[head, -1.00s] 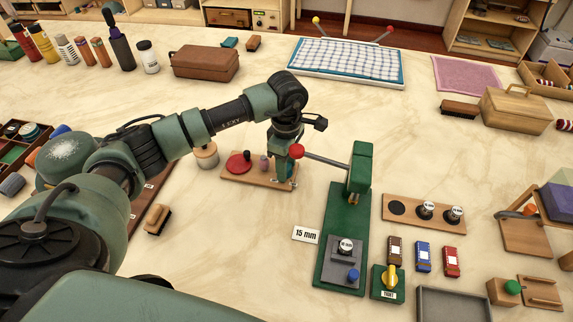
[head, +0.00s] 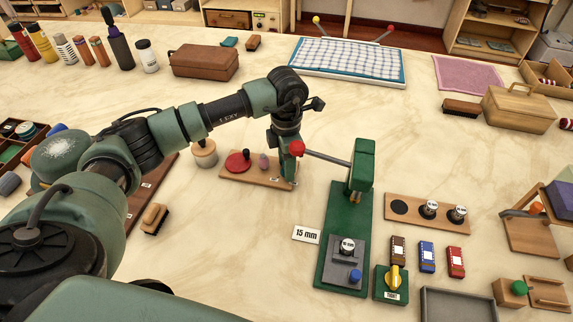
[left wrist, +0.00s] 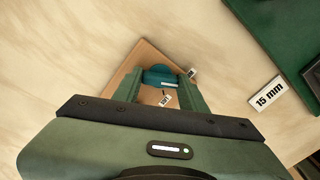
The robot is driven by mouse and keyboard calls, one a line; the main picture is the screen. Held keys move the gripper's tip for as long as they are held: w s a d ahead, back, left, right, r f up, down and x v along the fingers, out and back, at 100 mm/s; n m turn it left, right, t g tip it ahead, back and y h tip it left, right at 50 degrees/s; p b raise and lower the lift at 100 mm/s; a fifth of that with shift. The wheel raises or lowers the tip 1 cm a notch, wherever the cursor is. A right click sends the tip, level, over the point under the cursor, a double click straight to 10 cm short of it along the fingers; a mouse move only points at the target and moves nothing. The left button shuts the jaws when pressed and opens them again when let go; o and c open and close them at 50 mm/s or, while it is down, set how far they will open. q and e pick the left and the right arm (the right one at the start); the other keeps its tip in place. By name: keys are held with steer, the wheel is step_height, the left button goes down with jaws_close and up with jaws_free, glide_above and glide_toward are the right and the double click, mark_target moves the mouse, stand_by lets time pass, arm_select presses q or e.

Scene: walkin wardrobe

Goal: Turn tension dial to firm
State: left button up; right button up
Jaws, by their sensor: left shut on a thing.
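My left gripper (head: 285,180) points down at the right end of a small wooden board (head: 233,172). In the left wrist view, its two green fingers are on either side of a teal knob-like piece (left wrist: 160,77), and it is shut on this piece. Small white tags (left wrist: 165,101) lie beside it on the wood, too small to read surely. A green box with a yellow knob (head: 394,278) and a small label stands at the front right, apart from the gripper. My right gripper is not in view.
A red disc (head: 238,162) and a pink piece (head: 263,162) are on the same board. A green press (head: 335,210) with a red-ended lever stands close on the right, beside a "15 mm" card (head: 306,234). A wooden-topped pot (head: 203,153) is at the left.

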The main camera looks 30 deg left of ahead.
arm_select(q)
steer(key=shift+n, duration=1)
steer(key=shift+w+r, duration=0.1)
steer(key=o, duration=1.4)
steer(key=shift+r+b, duration=0.5)
steer(key=shift+r, duration=3.35)
steer(key=shift+r, duration=0.1)
